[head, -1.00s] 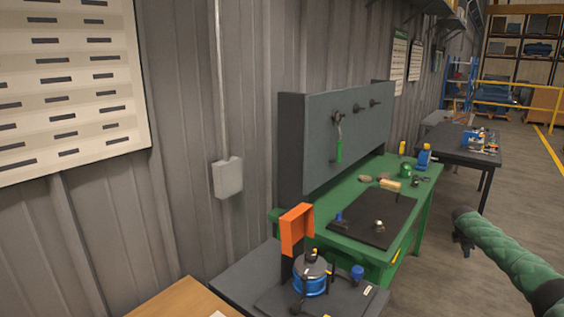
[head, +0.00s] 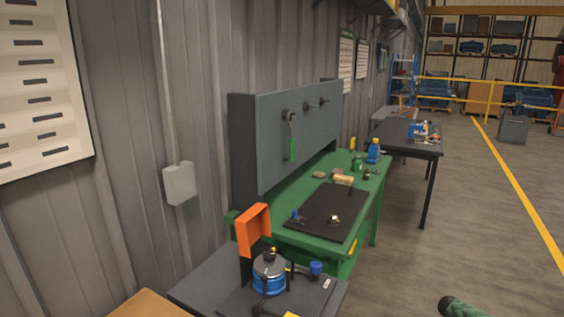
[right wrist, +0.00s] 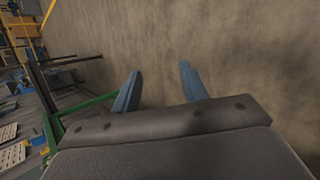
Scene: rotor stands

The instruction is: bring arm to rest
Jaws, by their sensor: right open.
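My right arm shows only as a bit of green-sleeved link at the bottom right edge of the head view; its gripper is outside that view. In the right wrist view my right gripper (right wrist: 158,88) is open, its two blue fingers apart with nothing between them. Bare floor lies behind the fingers. My left gripper is in neither view.
A green workbench (head: 359,200) with a black mat (head: 325,215) stands along the wall. A dark stand table (head: 205,287) in front holds a blue and silver rotor unit (head: 269,273) beside an orange bracket (head: 252,229). Floor (head: 460,210) to the right is clear.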

